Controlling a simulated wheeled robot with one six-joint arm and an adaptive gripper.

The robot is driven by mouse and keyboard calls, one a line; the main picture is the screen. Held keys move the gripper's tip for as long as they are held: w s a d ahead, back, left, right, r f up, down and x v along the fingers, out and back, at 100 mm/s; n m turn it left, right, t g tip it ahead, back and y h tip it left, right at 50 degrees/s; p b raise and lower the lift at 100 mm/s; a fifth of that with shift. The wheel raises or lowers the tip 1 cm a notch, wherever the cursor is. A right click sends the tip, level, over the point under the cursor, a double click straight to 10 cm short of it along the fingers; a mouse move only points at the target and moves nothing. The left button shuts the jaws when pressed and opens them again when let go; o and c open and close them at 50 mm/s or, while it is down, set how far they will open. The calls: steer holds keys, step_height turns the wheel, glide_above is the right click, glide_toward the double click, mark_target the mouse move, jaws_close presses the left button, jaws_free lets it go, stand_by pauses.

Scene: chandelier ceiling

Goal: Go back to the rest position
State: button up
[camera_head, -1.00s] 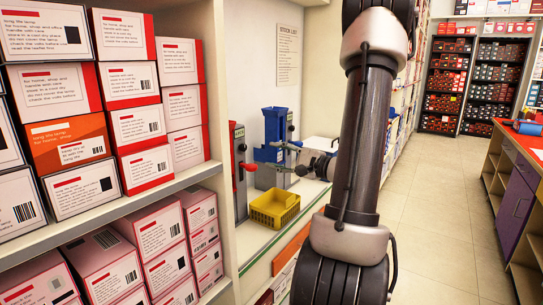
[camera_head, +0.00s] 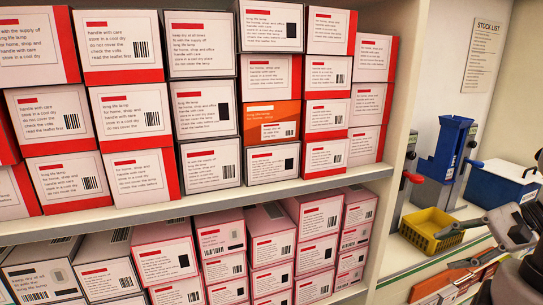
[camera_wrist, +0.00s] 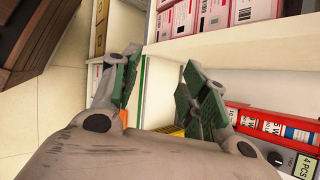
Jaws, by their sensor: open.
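My gripper (camera_head: 446,250) is at the right edge of the head view, in front of the counter shelf and just below the yellow basket in the picture. Its two fingers are apart, with nothing seen between them. In the wrist view my gripper (camera_wrist: 160,78) also shows spread green-padded fingers with an empty gap. The gap faces white shelf boards. Most of my arm is outside the head view.
Shelves of lamp boxes (camera_head: 206,108) fill the left and middle, one box orange (camera_head: 270,112). To the right are a yellow basket (camera_head: 430,232), a blue dispenser (camera_head: 444,150), a blue-and-white box (camera_head: 503,188) and a stock list (camera_head: 479,55). Pale floor (camera_wrist: 40,110) shows in the wrist view.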

steer(key=s+d+r+n+g+h, duration=0.2)
steer(key=s+r+n+g+h, duration=0.25)
steer(key=n+h, duration=0.2)
steer(key=a+r+n+t+h, duration=0.1)
steer(key=a+r+n+t, duration=0.3)
steer(key=r+n, duration=0.3)
steer(key=shift+w+a+r+h, duration=0.3)
steer(key=shift+w+r+h, duration=0.05)
steer(key=shift+w+r, duration=0.1)
steer(key=shift+f+n, duration=0.1)
steer(key=shift+n, duration=0.15)
